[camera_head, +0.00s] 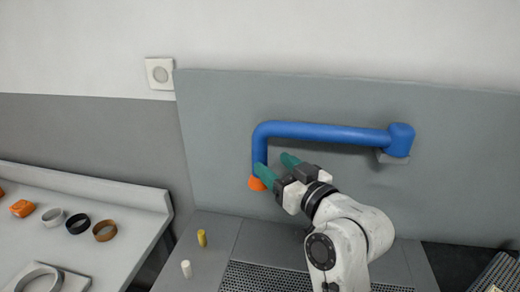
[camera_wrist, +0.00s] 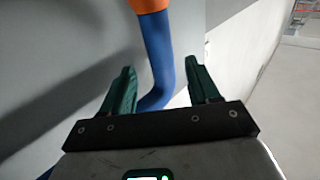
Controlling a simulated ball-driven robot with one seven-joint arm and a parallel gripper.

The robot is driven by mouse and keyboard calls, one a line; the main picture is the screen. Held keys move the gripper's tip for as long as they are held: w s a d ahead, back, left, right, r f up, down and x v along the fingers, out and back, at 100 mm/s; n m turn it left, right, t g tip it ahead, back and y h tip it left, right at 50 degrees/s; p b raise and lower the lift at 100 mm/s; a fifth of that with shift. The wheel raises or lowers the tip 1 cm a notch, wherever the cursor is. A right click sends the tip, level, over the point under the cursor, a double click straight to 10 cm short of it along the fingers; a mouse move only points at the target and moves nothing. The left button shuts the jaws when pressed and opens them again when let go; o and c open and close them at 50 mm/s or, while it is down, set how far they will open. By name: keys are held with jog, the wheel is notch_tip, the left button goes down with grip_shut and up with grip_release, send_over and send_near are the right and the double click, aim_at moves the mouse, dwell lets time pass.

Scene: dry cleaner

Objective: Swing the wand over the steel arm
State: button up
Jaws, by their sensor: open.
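The wand is a blue pipe (camera_head: 320,131) on a grey back panel. It runs level from a pivot block at the right, then bends down at the left to an orange nozzle (camera_head: 256,184). My gripper (camera_head: 275,165) is open beside the down-turned end, just above the nozzle. In the wrist view, the blue pipe (camera_wrist: 158,55) passes between the spread green fingers of my gripper (camera_wrist: 160,66), with the orange part (camera_wrist: 148,5) at the top edge. Gaps show on both sides of the pipe. I cannot pick out a separate steel arm with certainty.
The grey panel (camera_head: 220,125) stands close behind the pipe. A grey bracket (camera_head: 391,158) holds its right end. Below lie a perforated surface (camera_head: 255,277), a yellow peg (camera_head: 202,238) and a white peg (camera_head: 186,269). A white counter (camera_head: 110,199) with rings stands left.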

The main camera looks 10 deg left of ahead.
aim_at(264, 157)
jog(key=p+x, duration=0.1)
jog(key=x, duration=0.5)
jog(key=shift+w+a, duration=0.15)
jog(key=shift+a, duration=0.1)
grip_shut()
dwell(0.3)
